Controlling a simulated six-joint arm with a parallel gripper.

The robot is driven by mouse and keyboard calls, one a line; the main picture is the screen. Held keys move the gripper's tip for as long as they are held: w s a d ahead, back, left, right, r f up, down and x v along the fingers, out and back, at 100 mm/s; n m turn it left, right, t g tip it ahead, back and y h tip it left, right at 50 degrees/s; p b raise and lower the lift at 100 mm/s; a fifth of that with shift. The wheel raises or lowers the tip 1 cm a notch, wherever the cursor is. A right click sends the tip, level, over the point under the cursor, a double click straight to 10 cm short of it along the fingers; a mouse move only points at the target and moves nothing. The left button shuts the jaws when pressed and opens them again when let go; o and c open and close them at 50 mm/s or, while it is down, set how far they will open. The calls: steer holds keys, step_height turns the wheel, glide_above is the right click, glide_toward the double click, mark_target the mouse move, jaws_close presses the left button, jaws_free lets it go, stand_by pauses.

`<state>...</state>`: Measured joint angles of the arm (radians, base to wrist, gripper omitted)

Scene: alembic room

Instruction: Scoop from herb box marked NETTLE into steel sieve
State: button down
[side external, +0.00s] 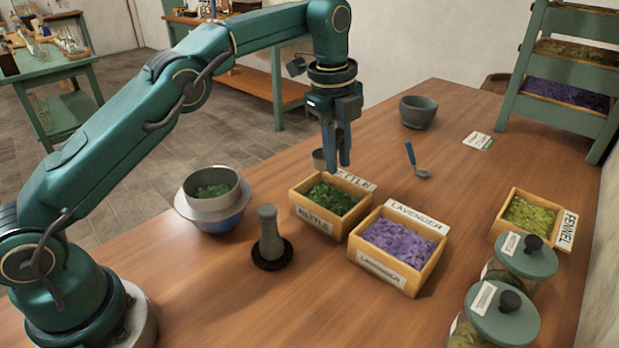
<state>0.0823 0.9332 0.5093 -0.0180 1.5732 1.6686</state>
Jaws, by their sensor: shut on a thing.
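The herb box marked NETTLE (329,205) is a wooden box of dark green leaves in the middle of the table. My gripper (339,162) points down just above the box's far side, with its fingers shut. A small grey cup-like scoop (319,159) shows at the left of the fingers, held by them; its handle is hidden. I cannot tell whether the scoop has leaves in it. The steel sieve (187,197) appears to be the round metal vessel left of the box, set over a blue bowl (222,224), with green leaves inside.
A LAVENDER box (399,250) adjoins on the right, a FENNEL box (533,217) farther right. A pestle-like grey object (269,238) stands in front of the NETTLE box. A blue-handled ladle (415,163) and a grey mortar (417,112) lie behind. Lidded jars (503,312) stand front right.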

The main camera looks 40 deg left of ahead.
steer(key=shift+d+f, duration=0.15)
steer(key=shift+f, duration=4.6)
steer(key=shift+d, duration=0.1)
steer(key=shift+d, duration=1.1)
step_height(320, 180, up, 8)
steer(key=shift+r, duration=0.2)
steer(key=shift+f, duration=0.15)
